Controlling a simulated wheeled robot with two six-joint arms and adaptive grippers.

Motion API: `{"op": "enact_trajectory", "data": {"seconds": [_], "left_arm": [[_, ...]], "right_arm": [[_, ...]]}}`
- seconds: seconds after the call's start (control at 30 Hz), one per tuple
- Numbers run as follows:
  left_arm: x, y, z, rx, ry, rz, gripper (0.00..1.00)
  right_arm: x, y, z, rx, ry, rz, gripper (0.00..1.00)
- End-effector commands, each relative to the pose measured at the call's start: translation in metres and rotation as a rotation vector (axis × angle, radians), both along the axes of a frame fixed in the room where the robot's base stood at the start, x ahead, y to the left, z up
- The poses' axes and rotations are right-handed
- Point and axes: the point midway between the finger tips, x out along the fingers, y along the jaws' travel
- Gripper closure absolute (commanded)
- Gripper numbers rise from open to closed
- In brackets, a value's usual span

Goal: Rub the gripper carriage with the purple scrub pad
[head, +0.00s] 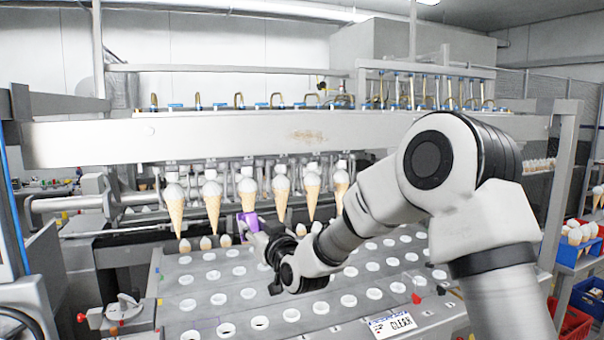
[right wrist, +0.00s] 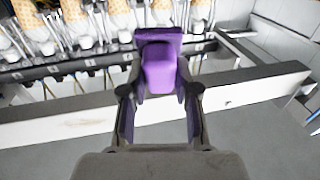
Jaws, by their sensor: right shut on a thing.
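The gripper carriage (head: 230,138) is the long white beam across the machine, with a brownish smudge near its middle. It also shows in the right wrist view (right wrist: 245,95), with a faint brown mark on its left part. My right gripper (head: 257,234) is shut on the purple scrub pad (head: 248,221), below the beam and in among the hanging cones. In the right wrist view the pad (right wrist: 160,68) sits between the fingertips, its wide face pointing away from me. I cannot tell whether the pad touches anything. My left gripper is not in view.
Filled cones (head: 281,197) hang in a row close to both sides of the pad. A tray plate with round holes (head: 200,310) lies below my right arm. A printed sign (head: 391,324) is at its front edge. Blue and red crates (head: 580,247) stand at the right.

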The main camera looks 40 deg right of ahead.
Motion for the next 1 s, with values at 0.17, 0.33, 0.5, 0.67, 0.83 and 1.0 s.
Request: {"op": "enact_trajectory", "data": {"seconds": [0.17, 0.33, 0.5, 0.67, 0.83, 1.0], "left_arm": [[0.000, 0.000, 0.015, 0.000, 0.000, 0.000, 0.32], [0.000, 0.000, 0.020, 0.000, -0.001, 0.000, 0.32], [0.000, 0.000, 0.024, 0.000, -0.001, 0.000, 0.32], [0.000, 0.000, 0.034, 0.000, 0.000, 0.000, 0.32], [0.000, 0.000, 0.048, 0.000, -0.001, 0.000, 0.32], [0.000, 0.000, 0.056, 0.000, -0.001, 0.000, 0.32]], "right_arm": [[-0.013, -0.057, 0.113, -0.016, -0.236, -0.102, 0.98], [-0.031, -0.094, 0.172, -0.042, -0.344, -0.178, 0.98], [-0.033, -0.105, 0.187, -0.053, -0.367, -0.199, 0.98], [-0.019, -0.107, 0.188, -0.054, -0.365, -0.198, 0.98], [0.003, -0.112, 0.189, -0.054, -0.364, -0.198, 0.98], [0.018, -0.116, 0.187, -0.053, -0.364, -0.197, 0.98]]}}
